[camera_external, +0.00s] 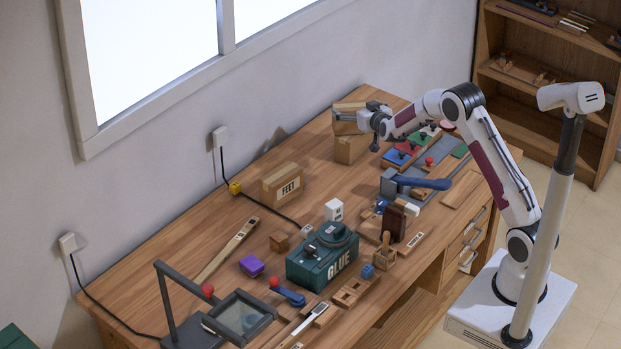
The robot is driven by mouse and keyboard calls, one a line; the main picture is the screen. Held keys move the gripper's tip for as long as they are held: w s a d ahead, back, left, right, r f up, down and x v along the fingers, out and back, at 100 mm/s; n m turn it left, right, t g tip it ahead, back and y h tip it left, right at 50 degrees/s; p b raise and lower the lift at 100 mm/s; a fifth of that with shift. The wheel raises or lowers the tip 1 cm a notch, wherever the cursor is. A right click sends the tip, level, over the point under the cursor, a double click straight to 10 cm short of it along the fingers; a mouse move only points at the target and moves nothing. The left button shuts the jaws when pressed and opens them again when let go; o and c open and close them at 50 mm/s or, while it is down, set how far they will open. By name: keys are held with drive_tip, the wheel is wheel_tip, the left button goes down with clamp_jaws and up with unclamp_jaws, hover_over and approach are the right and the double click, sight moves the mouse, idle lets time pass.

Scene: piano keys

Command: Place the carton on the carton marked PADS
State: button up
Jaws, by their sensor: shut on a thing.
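My gripper (372,120) is at the back of the bench, shut on a brown carton (347,119). The held carton is directly over another brown carton (351,149) that stands on the bench. The two look very close; I cannot tell whether they touch. No label is readable on either of them, so I cannot confirm the PADS mark. The gripper comes at the held carton from its right side and covers part of it.
A carton marked FEET (282,184) stands to the left near the wall. A green GLUE box (322,258) sits mid-bench. Coloured knobbed pieces (400,153) and a blue-handled tool (418,182) lie right of the cartons. Bare wood lies between the FEET carton and the cartons.

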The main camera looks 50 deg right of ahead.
idle(0.3)
drive_tip(key=o, duration=1.4)
drive_tip(key=shift+f, duration=0.1)
drive_tip(key=shift+r, duration=0.2)
drive_tip(key=shift+v, duration=6)
drive_tip(key=shift+f, duration=0.1)
